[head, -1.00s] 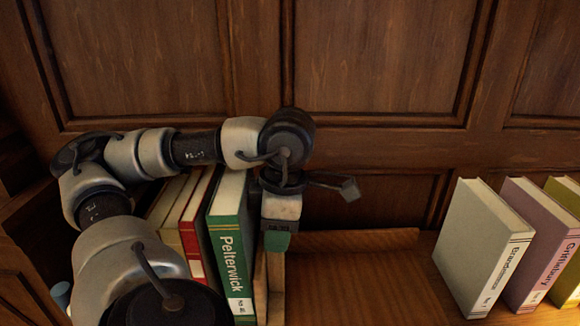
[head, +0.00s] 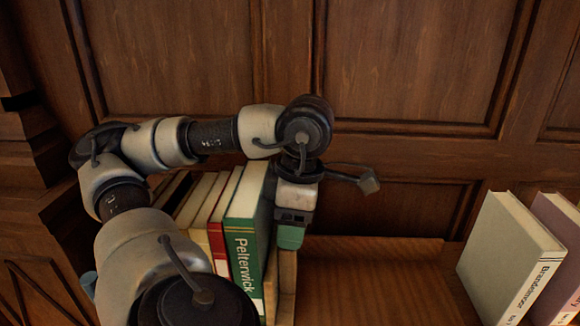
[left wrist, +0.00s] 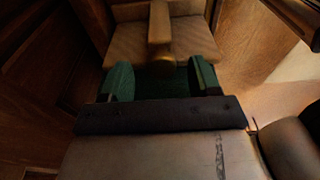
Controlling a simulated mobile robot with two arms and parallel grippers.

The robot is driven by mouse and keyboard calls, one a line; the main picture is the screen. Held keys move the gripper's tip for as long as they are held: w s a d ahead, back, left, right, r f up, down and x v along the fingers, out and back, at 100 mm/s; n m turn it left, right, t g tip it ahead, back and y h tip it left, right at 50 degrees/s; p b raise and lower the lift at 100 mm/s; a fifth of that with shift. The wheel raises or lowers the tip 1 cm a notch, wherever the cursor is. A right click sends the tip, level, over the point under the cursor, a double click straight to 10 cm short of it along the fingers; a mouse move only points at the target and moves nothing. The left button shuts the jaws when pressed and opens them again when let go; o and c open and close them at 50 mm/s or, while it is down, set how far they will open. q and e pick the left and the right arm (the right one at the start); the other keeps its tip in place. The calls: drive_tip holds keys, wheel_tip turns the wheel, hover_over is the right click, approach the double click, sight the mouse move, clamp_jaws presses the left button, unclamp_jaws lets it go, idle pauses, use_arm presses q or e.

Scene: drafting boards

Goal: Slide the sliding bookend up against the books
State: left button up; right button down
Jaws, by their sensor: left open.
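The row of books on the left includes the green Pelterwick book (head: 243,235) at its right end, with a red book (head: 217,240) beside it. A wooden bookend (head: 287,290) stands upright just right of the green book; whether they touch is unclear. My left gripper (head: 290,238) is above the bookend, its green fingertips pointing down. In the left wrist view, the gripper (left wrist: 162,78) is open, its green fingers apart, with a wooden upright (left wrist: 160,22) just beyond the gap. I cannot tell whether the fingers touch it. My right gripper is out of view.
More books, a pale grey-green one (head: 505,255) and a mauve one (head: 560,240), stand at the right. The wooden shelf surface (head: 370,285) between the two groups is clear. A panelled wooden wall (head: 420,60) rises behind.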

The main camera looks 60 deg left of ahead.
use_arm(q)
drive_tip(key=r+p, duration=0.1)
drive_tip(key=r, duration=0.1)
drive_tip(key=r+p, duration=0.2)
drive_tip(key=r, duration=0.1)
drive_tip(key=r+p, duration=0.2)
drive_tip(key=shift+w+d+r, duration=0.15)
drive_tip(key=shift+w+d, duration=0.1)
drive_tip(key=shift+w, duration=0.15)
